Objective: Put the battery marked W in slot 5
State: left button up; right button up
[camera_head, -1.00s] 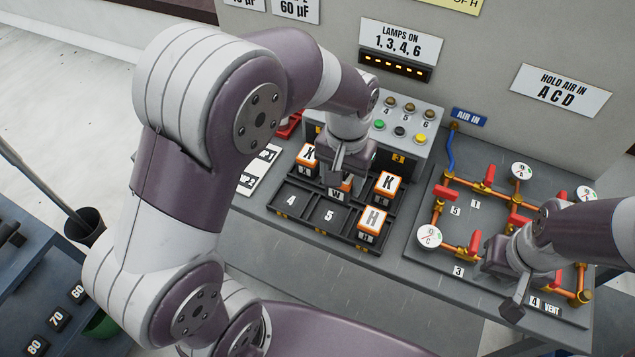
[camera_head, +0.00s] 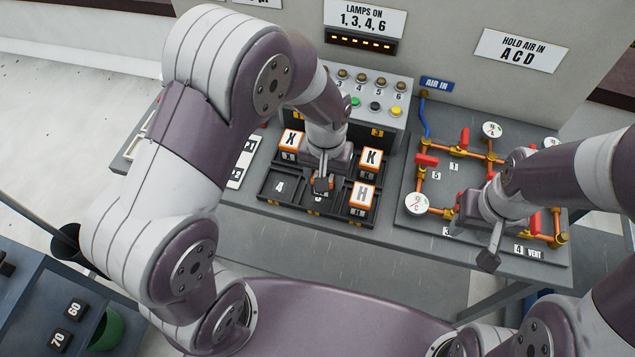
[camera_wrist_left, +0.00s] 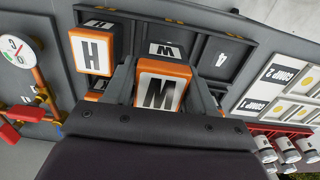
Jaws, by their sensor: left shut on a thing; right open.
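The orange and white battery marked W (camera_wrist_left: 160,88) is between the fingers of my left gripper (camera_head: 322,182), which is shut on it. In the head view the gripper hides most of this battery. Both are over slot 5 (camera_head: 318,199) in the front row of the black tray (camera_head: 290,206). Slot 4 (camera_head: 279,187) is empty beside it; it also shows in the left wrist view (camera_wrist_left: 221,59). I cannot tell how deep the battery sits. My right gripper (camera_head: 488,240) is open and empty by the pipe board.
Battery H (camera_head: 362,195) stands right beside slot 5, with K (camera_head: 371,160) behind it and X (camera_head: 291,140) at the back left. A lamp and button box (camera_head: 365,100) stands behind the tray. The valve board (camera_head: 480,180) is to the right.

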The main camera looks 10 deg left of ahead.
aim_at(316, 172)
pick_arm(q)
jog(key=shift+w+a+f, duration=0.1)
jog(key=shift+a+f, duration=0.15)
jog(key=shift+f, duration=0.55)
jog(key=shift+a+f, duration=0.2)
jog(key=shift+f, duration=0.65)
jog(key=shift+w+a+f, duration=0.1)
jog(key=shift+a+f, duration=0.15)
jog(key=shift+f, duration=0.55)
jog(key=shift+s+f, duration=0.1)
jog(key=o, duration=1.3)
jog(key=r, duration=1.2)
jog(key=shift+s+a+r, duration=0.1)
jog(key=shift+s+a, duration=0.1)
jog(key=shift+a, duration=0.05)
jog(key=s+a+t, duration=0.1)
jog(key=s+a, duration=0.5)
jog(key=s, duration=0.2)
jog(key=shift+a, duration=0.35)
